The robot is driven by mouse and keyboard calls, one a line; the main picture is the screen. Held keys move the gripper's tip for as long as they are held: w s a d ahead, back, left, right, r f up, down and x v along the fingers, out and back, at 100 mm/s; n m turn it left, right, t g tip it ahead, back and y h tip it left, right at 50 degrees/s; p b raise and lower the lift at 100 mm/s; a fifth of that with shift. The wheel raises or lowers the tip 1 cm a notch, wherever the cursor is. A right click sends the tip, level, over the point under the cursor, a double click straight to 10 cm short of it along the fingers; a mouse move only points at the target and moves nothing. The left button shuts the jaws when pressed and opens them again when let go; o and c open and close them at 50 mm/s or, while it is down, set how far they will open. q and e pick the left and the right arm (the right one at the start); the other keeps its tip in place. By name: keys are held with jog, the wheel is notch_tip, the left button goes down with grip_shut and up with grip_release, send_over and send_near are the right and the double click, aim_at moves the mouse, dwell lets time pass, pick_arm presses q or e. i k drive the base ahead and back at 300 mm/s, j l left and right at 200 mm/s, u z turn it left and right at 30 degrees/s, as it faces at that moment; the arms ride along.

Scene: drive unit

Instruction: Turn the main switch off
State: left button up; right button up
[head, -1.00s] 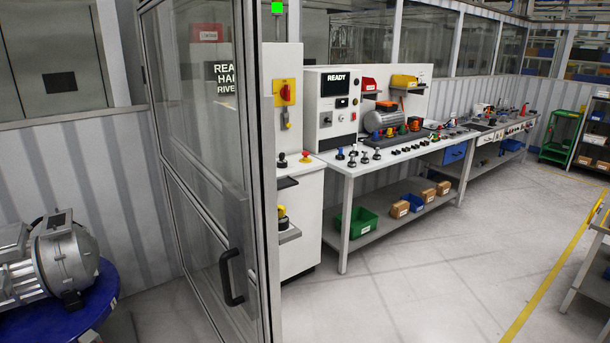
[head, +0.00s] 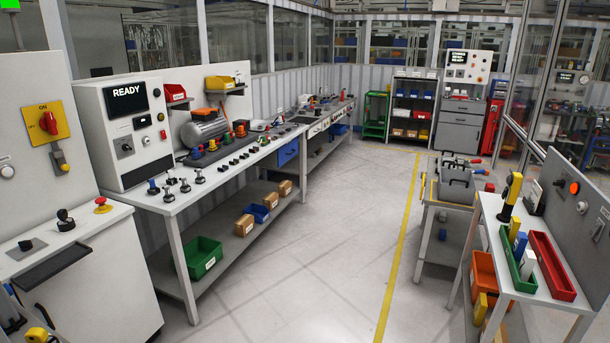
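The main switch (head: 48,121) is a red rotary handle on a yellow plate at the left of the head view. It is mounted on the upright face of a white cabinet (head: 30,75). The plate reads ON above the handle. A small yellow and grey padlock-like piece (head: 60,158) hangs just below the plate. Neither of my grippers shows in this view, so their distance from the switch and their state cannot be seen.
A white console (head: 126,125) reading READY stands right of the switch. Below the switch, a ledge (head: 80,232) carries a red mushroom button (head: 102,205) and a black knob (head: 65,219). A long workbench (head: 230,158) runs rightward. The floor (head: 310,240) in the middle is clear.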

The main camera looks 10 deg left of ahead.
aim_at(47, 122)
jog(key=i+u, duration=0.2)
jog(key=i, duration=0.3)
jog(key=i+l+u, duration=0.2)
jog(key=i, duration=0.3)
jog(key=i+l+u, duration=0.2)
jog(key=i, duration=0.3)
jog(key=i+j, duration=0.05)
